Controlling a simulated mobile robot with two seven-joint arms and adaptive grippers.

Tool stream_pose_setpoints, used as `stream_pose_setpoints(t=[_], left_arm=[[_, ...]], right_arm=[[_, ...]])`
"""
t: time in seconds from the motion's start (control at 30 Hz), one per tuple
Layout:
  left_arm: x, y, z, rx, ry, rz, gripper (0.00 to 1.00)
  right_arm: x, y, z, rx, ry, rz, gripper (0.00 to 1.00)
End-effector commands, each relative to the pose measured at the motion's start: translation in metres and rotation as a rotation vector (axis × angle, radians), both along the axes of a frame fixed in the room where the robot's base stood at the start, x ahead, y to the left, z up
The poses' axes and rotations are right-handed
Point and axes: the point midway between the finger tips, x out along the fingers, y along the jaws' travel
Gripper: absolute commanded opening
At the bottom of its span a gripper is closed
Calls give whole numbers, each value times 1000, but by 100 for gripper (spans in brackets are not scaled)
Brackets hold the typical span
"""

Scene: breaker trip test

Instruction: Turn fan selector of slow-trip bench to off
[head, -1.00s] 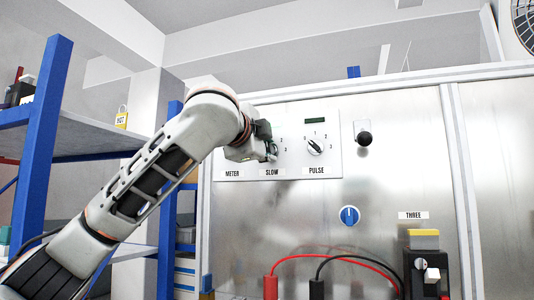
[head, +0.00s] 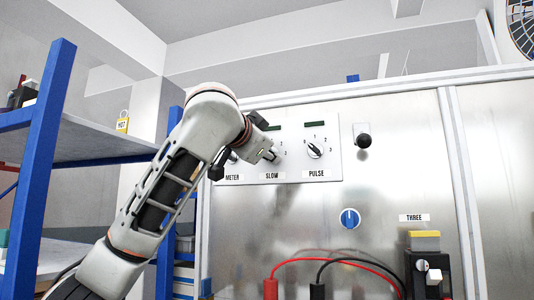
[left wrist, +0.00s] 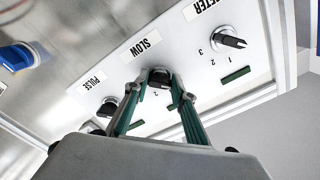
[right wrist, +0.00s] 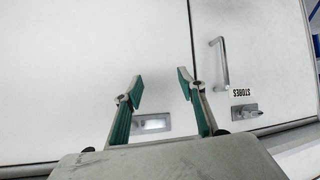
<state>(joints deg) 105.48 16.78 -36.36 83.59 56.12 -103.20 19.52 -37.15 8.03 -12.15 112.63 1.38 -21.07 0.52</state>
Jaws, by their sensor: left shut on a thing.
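The switch panel (head: 330,172) on the metal bench front carries knobs labelled METER, SLOW and PULSE. My left gripper (head: 268,150) is at the SLOW knob (head: 275,157). In the left wrist view the fingers of my left gripper (left wrist: 158,88) are on both sides of the black SLOW knob (left wrist: 160,78) and shut on it. The fingers hide part of its dial, and I cannot read its setting. No knob is visibly labelled fan. My right gripper (right wrist: 162,88) is open and empty in front of a pale cabinet.
The METER knob (left wrist: 230,40) and PULSE knob (head: 314,149) stand close on either side. A blue knob (head: 349,218), a black-knobbed lever (head: 364,141) and red and black leads (head: 345,258) are on the bench. Blue-framed shelves (head: 45,150) stand left. A cabinet handle (right wrist: 220,62) faces my right gripper.

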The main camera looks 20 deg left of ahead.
Motion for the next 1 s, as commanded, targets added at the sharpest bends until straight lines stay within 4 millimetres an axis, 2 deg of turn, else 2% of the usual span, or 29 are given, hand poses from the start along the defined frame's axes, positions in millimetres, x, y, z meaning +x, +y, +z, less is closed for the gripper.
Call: stream_pose_setpoints(t=[0.47,0.5,0.53,0.87,1.0], left_arm=[[0,-1,-1,-13,3,-1,3],[0,-1,-1,-13,3,-1,33],[0,-1,-1,-13,2,-1,40],[0,0,0,-12,1,-1,42],[-8,-1,0,-11,0,-2,42]], right_arm=[[-2,0,-4,-1,6,0,40],[-2,0,-4,-1,6,0,40],[-2,0,-4,-1,6,0,40],[-1,0,-3,-2,5,1,40],[-1,-1,-2,-2,5,0,40]])
